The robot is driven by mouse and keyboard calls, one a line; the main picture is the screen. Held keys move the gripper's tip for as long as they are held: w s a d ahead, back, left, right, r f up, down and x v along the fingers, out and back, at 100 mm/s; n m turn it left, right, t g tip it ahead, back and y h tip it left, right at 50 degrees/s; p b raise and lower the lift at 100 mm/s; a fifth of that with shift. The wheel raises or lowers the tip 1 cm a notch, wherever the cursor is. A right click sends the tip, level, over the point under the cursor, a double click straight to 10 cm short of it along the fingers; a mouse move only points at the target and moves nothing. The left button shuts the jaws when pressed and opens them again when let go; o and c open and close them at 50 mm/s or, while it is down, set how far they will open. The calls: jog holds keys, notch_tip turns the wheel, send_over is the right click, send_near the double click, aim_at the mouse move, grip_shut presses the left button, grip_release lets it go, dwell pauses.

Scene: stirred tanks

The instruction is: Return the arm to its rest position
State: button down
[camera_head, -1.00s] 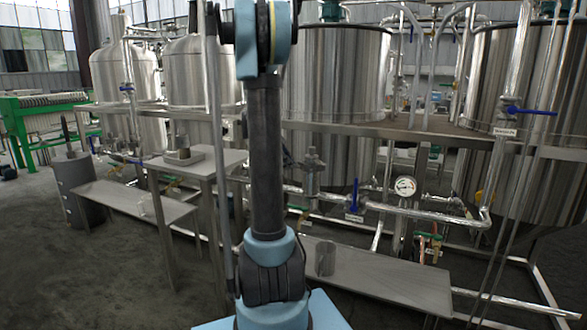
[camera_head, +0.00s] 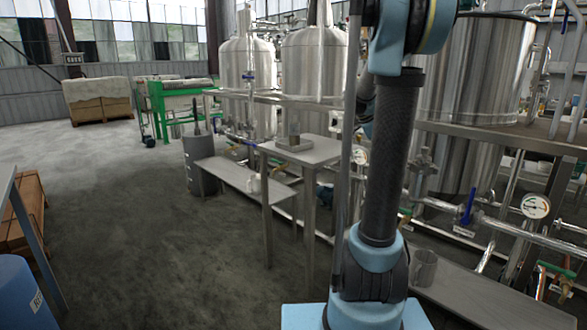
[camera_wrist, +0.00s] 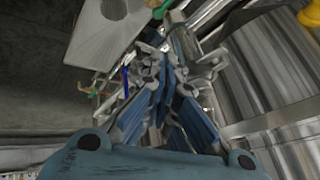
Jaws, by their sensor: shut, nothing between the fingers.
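My arm (camera_head: 388,150) rises in the right half of the head view, a dark upright link between light blue joints. Its upper end runs out of the top of the picture. My gripper does not show clearly in the head view. In the wrist view my gripper (camera_wrist: 165,65) shows with its grey linkages and blue finger parts; the fingers are shut with nothing between them. Beyond the fingers, pipework and a steel tank (camera_wrist: 265,75) show, apparently apart from the gripper.
A small steel table (camera_head: 310,150) stands left of my arm, with a low bench (camera_head: 235,178) beside it. Steel tanks (camera_head: 312,65) and pipes with a gauge (camera_head: 535,206) stand behind. A blue drum (camera_head: 25,290) is at lower left. The floor at left is open.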

jog(key=s+a+f+n+y, duration=0.2)
jog(key=s+a+f+n, duration=0.3)
jog(key=s, duration=0.5)
jog(key=s+a+f+n+y, duration=0.2)
jog(key=s+a+f+n, duration=0.4)
jog(key=s+a+n, duration=0.2)
jog(key=s+a+f+n+t+y, duration=0.1)
jog(key=s+a+f+n+y, duration=0.1)
jog(key=s+a+f+n, duration=0.4)
jog(key=s+n, duration=0.4)
jog(key=s, duration=0.2)
jog(key=shift+s+a+f+y, duration=0.2)
jog(key=shift+s+a+y, duration=0.05)
jog(key=shift+s+y, duration=0.1)
jog(key=shift+w+f, duration=0.2)
jog(key=shift+w, duration=0.25)
